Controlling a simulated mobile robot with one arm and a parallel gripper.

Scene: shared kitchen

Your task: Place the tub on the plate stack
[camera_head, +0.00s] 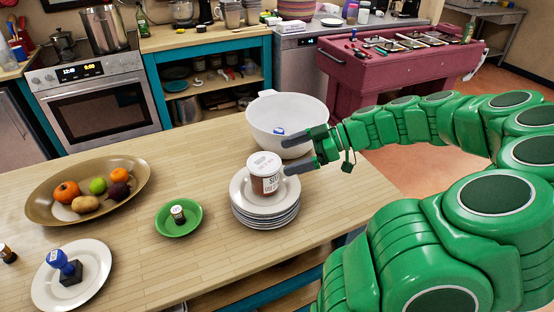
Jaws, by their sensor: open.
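The tub (265,175), with a white lid and a brown label, stands upright on the plate stack (265,215). The stack is several white plates on the wooden table. My gripper (287,157) is open, just right of the tub at about lid height. Its lower finger is close to the tub's right side. I cannot tell whether that finger touches it. My gripper also lies in front of the large white bowl's lower edge.
The large white bowl (262,113) stands just behind the stack. A green dish (163,220) with a small jar (178,213), a fruit tray (40,207) and a white plate (95,287) with a blue-handled stamp (64,264) are to the left. Bare table lies between them.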

